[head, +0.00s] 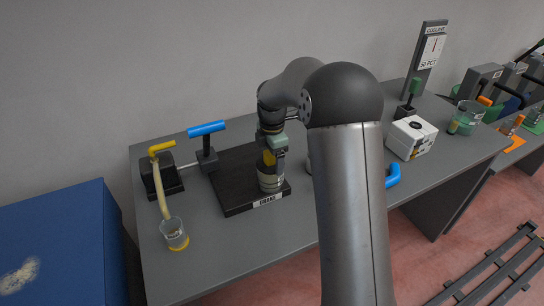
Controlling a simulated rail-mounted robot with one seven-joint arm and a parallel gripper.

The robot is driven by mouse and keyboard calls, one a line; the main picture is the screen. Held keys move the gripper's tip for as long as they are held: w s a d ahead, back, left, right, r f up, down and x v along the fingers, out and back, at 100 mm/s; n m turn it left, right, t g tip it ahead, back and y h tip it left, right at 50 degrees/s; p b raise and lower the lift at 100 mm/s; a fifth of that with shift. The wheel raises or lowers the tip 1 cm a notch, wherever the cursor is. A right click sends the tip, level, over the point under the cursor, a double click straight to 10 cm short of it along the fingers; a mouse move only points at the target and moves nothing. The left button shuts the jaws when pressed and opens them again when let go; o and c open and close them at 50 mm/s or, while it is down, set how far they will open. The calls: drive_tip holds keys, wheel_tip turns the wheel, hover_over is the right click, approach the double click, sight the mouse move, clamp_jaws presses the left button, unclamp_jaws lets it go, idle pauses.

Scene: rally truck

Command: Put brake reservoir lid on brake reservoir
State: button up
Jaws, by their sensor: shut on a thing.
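The brake reservoir (270,182) is a pale, banded cylinder. It stands upright near the right front corner of a black board marked "BRAKE". My gripper (270,153) points down right above it, with its fingers shut on a small yellow piece, which looks like the brake reservoir lid (269,159). The lid is at the top of the reservoir. The fingers partly hide it, and I cannot tell whether it is seated or slightly above the rim.
The black board (232,196) lies on a grey table (205,257). A blue-handled tool (207,132), a yellow-spouted tube (161,185) and a clear cup (174,233) stand left. A white box (411,137) is at right. My arm hides the table's middle. The front left is clear.

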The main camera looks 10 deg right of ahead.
drive_tip(key=shift+f, duration=0.45)
drive_tip(key=o, duration=0.9)
drive_tip(key=shift+o, duration=0.2)
drive_tip(key=shift+r, duration=0.1)
wheel_tip(320, 180, up, 17)
drive_tip(key=b, duration=0.1)
drive_tip(key=shift+r, duration=0.15)
drive_tip(key=s+f+m, duration=0.4)
drive_tip(key=s+m, duration=0.2)
drive_tip(key=s, duration=0.5)
drive_tip(key=s+f+m, duration=0.4)
drive_tip(key=s+m, duration=0.3)
drive_tip(key=s, duration=0.4)
drive_tip(key=s+f+m, duration=0.5)
drive_tip(key=s+m, duration=0.2)
drive_tip(key=s, duration=0.4)
drive_tip(key=shift+s+a+t, duration=0.3)
drive_tip(key=shift+a, duration=0.15)
